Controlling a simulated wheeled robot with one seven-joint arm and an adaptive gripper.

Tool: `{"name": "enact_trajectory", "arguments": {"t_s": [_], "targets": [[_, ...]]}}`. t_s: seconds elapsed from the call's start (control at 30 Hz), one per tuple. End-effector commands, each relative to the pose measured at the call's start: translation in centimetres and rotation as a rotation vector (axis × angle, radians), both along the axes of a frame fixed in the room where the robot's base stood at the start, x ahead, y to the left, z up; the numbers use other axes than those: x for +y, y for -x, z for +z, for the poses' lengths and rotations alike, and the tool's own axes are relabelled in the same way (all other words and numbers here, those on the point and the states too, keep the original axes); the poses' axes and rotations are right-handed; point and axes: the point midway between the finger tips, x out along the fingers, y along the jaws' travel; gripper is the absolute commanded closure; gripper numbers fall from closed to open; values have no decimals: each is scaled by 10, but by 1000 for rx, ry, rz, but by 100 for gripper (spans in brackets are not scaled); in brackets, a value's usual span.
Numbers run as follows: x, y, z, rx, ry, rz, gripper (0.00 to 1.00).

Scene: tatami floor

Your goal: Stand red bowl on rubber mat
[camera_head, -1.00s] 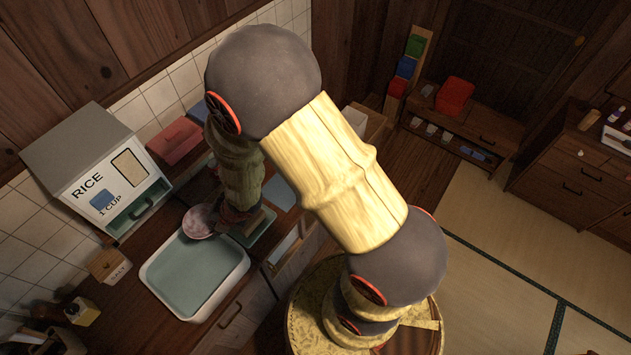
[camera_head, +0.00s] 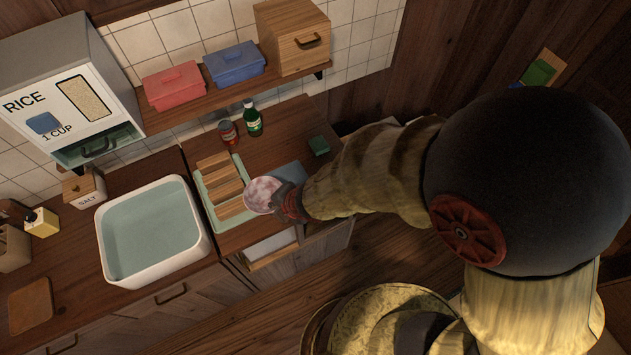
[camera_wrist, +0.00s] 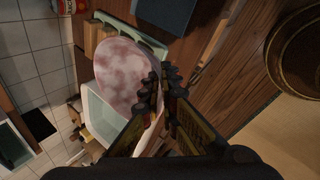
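The bowl (camera_head: 262,194) shows a mottled pink and white inside. My gripper (camera_head: 290,203) is shut on its rim, and the bowl is tilted, its inside facing the head camera. In the wrist view the bowl (camera_wrist: 126,75) fills the space left of my gripper (camera_wrist: 160,92), whose two fingers pinch the edge. A flat blue-grey mat (camera_head: 291,172) lies on the counter just behind and right of the bowl, partly hidden by my gripper and arm. A dark blue piece of it also shows at the top of the wrist view (camera_wrist: 165,12).
A pale green rack (camera_head: 207,204) with wooden slats stands directly left of the bowl. A white sink (camera_head: 104,240) is farther left.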

Motion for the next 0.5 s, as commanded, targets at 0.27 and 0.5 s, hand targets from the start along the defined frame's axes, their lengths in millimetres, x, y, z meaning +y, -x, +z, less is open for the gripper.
{"name": "enact_trajectory", "arguments": {"t_s": [0.27, 0.5], "targets": [[-9, -37, -18, 2, 1, -2, 100], [-20, -82, -38, 2, 1, 1, 100]]}}
